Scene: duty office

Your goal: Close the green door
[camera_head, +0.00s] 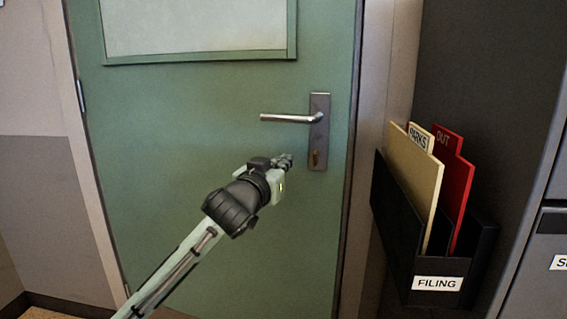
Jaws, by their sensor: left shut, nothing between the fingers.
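The green door (160,130) fills the middle of the view, with a pale panel framed in its upper part. My left gripper (286,160) is shut and empty, in front of the door just below the lever and left of the lock. I cannot tell whether it touches the door. My right gripper is out of view.
A black holder labelled FILING (438,284) with tan and red folders hangs right of the door frame. A dark cabinet (480,70) stands at the right. A grey and white wall (40,180) is at the left, with a hinge (82,95) on the door's left edge.

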